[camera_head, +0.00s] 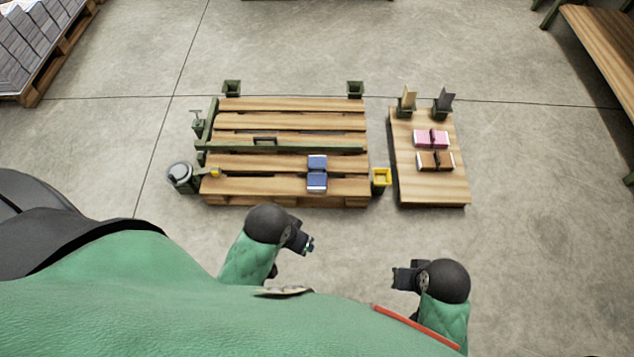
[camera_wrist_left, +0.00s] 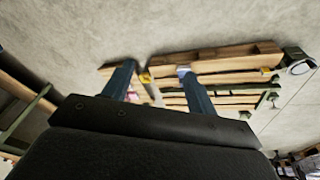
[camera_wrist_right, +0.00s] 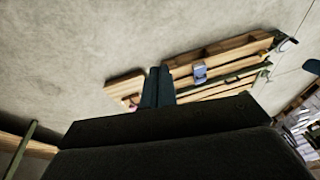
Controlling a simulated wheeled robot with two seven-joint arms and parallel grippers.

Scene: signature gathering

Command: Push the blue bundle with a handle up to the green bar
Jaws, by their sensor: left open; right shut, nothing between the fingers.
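The blue bundle (camera_head: 317,183) lies on the slatted wooden pallet, right of its middle, with a dark band or handle across it. It also shows in the right wrist view (camera_wrist_right: 200,75). The green bar (camera_head: 335,149) runs across the pallet just beyond the bundle; whether they touch is hard to tell. My left gripper (camera_head: 310,246) is open and empty, in front of the pallet's near edge, below the bundle. Its fingers are spread in the left wrist view (camera_wrist_left: 158,82). My right gripper (camera_head: 396,277) is shut and empty, farther right and nearer me; its fingers meet in the right wrist view (camera_wrist_right: 158,85).
The pallet (camera_head: 290,105) has green corner sockets, a yellow-topped holder (camera_head: 381,177) at right and a round grey-topped fixture (camera_head: 180,172) at left. A smaller wooden board (camera_head: 432,186) bears a pink bundle (camera_head: 430,139) and a brown bundle (camera_head: 435,161). Floor before the pallet is clear.

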